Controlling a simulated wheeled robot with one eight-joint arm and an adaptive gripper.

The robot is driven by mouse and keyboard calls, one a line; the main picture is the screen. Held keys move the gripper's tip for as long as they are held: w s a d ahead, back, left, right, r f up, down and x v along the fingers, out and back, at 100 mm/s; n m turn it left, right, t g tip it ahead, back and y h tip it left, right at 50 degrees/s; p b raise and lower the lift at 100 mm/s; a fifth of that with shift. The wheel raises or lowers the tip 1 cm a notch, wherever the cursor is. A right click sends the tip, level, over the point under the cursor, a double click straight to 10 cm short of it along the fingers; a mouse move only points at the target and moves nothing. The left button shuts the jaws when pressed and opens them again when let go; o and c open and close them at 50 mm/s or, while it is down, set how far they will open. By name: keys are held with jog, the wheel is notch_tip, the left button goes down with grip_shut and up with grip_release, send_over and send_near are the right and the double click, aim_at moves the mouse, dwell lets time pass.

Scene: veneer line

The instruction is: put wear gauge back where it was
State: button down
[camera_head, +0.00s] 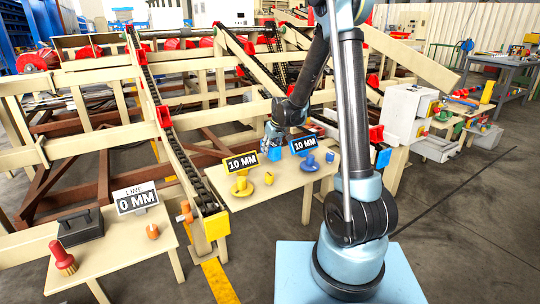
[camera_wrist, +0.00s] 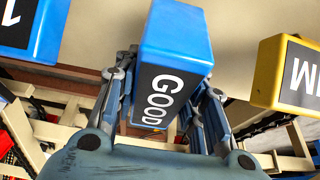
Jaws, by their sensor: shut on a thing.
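My gripper (camera_head: 272,146) is shut on a blue block with a black GOOD label (camera_wrist: 172,62), which I take to be the wear gauge. In the wrist view the block sits between the two fingers (camera_wrist: 165,105). In the head view a little of its blue (camera_head: 275,155) shows under the gripper, between two signs. The yellow 10 MM sign (camera_head: 240,162) is left of it and the blue 10 MM sign (camera_head: 304,145) right of it. All are at the middle table (camera_head: 290,187). Whether the block touches the table cannot be told.
A yellow stepped piece (camera_head: 241,187), a small yellow cylinder (camera_head: 268,178) and a blue stepped piece (camera_head: 309,163) stand on the middle table. The left table (camera_head: 112,250) bears a 0 MM sign (camera_head: 135,197), a black case (camera_head: 80,228) and a red brush (camera_head: 62,257). Chain conveyor rails (camera_head: 180,155) run behind.

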jog(key=shift+f, duration=1.4)
jog(key=c, duration=1)
grip_release()
jog(key=shift+f, duration=0.1)
